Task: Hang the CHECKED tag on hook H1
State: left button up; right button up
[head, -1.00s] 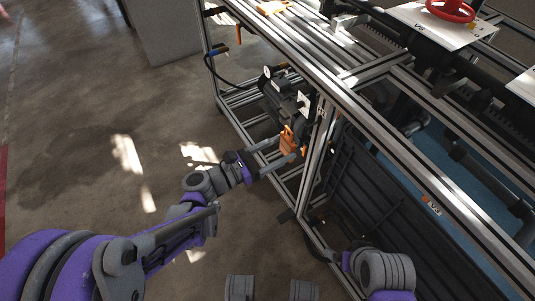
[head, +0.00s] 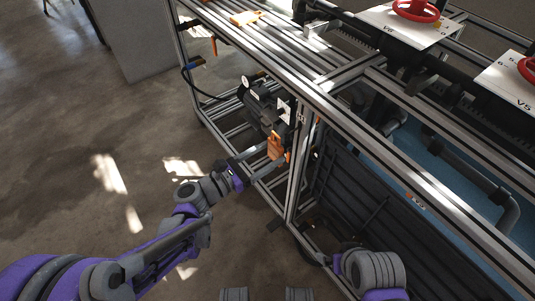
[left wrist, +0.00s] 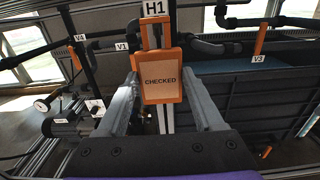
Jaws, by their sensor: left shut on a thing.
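The CHECKED tag (left wrist: 160,84) is a tan plate in an orange frame, upright and facing me in the left wrist view. In the head view it (head: 275,147) is close to the aluminium post. My left gripper (head: 262,156) is shut on the tag, with one finger at each side edge. The gripper (left wrist: 160,98) fills the lower middle of the wrist view. The H1 label (left wrist: 154,8) is directly above the tag, at the top edge. Orange strips show between label and tag. I cannot tell whether the tag touches the hook. My right gripper is not recognisable in view.
A dark motor (head: 258,106) sits in the rack left of the tag. Dark panelling (head: 350,185) stands right of the post. Valve plates with red handwheels (head: 416,9) are at the upper right. An orange piece (head: 245,18) lies on the rack top.

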pick_arm(q)
jog(key=shift+w+d, duration=0.1)
jog(key=shift+x, duration=2.65)
jog(key=shift+f, duration=0.2)
jog(key=shift+f+b, duration=0.4)
jog(key=shift+b, duration=0.15)
jog(key=shift+f, duration=0.1)
jog(key=o, duration=1.3)
jog(key=shift+o, duration=0.2)
